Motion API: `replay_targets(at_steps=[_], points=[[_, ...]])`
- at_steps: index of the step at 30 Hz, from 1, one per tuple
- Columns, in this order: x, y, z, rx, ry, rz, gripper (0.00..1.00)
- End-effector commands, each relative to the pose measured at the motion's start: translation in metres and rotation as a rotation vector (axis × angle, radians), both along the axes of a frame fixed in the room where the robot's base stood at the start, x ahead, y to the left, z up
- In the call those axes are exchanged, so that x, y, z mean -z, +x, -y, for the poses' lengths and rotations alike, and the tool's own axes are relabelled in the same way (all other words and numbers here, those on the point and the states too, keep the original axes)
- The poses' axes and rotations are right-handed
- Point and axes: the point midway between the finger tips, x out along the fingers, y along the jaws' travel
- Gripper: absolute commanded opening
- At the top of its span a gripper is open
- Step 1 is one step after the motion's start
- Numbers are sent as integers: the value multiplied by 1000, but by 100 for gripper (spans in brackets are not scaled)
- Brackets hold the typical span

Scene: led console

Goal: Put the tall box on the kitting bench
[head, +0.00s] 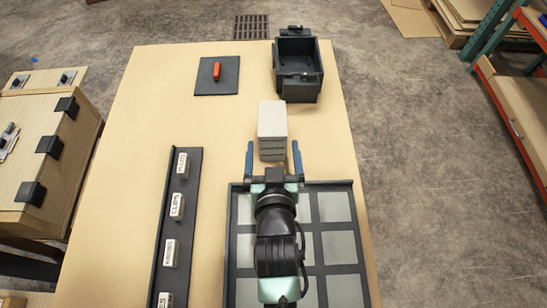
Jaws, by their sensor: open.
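A pale grey box (272,119), taller than it is wide, stands on the light wooden bench top (150,110), near the middle right. Horizontal lines run across its near face. My gripper (272,144) is open, its blue fingers on either side of the box's near part. A gap shows between each finger and the box, and I see no contact. Whether the fingers are level with the box or above it is hard to tell. The box's lower near part is close to my gripper's palm.
A black bin (298,88) stands behind the box, at the back right. A dark plate (207,83) with a red piece (217,71) lies back left. A dark rail (195,188) with several labelled blocks runs along the left. A grid tray (343,247) lies under my arm.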

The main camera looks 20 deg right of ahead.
Motion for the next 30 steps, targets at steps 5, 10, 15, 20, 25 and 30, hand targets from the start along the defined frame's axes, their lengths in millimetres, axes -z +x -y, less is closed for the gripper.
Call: replay_targets(at_steps=[5, 10, 15, 20, 25, 30], points=[[-6, -21, -6, -1, 1, -1, 100], [-9, -28, -8, 0, -1, -1, 100], [-9, -29, -8, 0, -1, 0, 100], [-25, -20, -8, -7, -11, 30, 100], [-129, 24, -12, -52, -63, 223, 100], [-295, 46, -39, -125, -121, 526, 100]])
